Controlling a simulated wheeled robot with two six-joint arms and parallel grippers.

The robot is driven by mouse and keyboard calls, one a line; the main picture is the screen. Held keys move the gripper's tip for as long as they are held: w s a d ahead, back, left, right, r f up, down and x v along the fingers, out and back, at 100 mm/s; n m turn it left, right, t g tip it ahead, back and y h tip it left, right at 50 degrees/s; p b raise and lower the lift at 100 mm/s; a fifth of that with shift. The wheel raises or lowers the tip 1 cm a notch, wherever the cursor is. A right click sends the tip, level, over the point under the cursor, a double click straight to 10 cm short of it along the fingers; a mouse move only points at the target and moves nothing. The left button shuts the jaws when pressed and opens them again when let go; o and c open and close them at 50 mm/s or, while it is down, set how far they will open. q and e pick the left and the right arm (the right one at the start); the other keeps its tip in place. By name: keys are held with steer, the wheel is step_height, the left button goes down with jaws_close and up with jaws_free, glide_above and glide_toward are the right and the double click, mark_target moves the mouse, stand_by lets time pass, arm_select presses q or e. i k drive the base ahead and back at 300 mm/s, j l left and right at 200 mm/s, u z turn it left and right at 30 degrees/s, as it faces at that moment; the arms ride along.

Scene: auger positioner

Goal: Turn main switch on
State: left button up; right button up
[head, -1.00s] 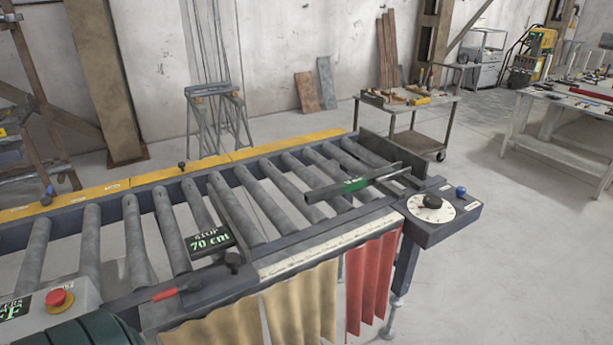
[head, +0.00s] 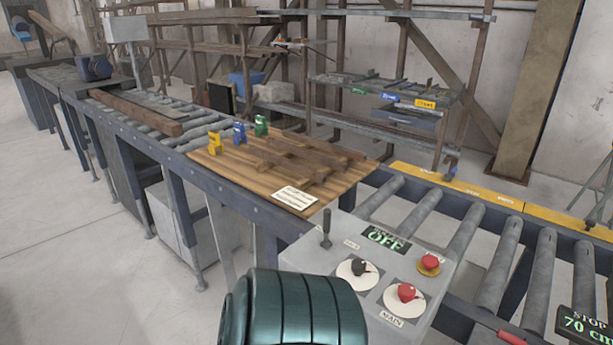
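The main switch (head: 406,294) is a red knob on a white round plate, with a MAIN label (head: 391,322) below it, on the grey control panel (head: 437,278). A display (head: 386,240) on the panel reads OFF. A dark teal, ribbed rounded part, which looks like mine, fills the bottom centre and covers the panel's lower left edge. Neither gripper's fingers show.
Beside the main switch are a black knob (head: 360,268), a red mushroom button (head: 430,262) on yellow and a black lever (head: 326,230). A wooden board (head: 230,165) with coloured clamps lies behind. Rollers (head: 490,265) run right. Floor at left is clear.

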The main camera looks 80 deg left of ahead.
mark_target(406, 291)
steer(key=k+j+u, duration=0.2)
steer(key=u, duration=1.7)
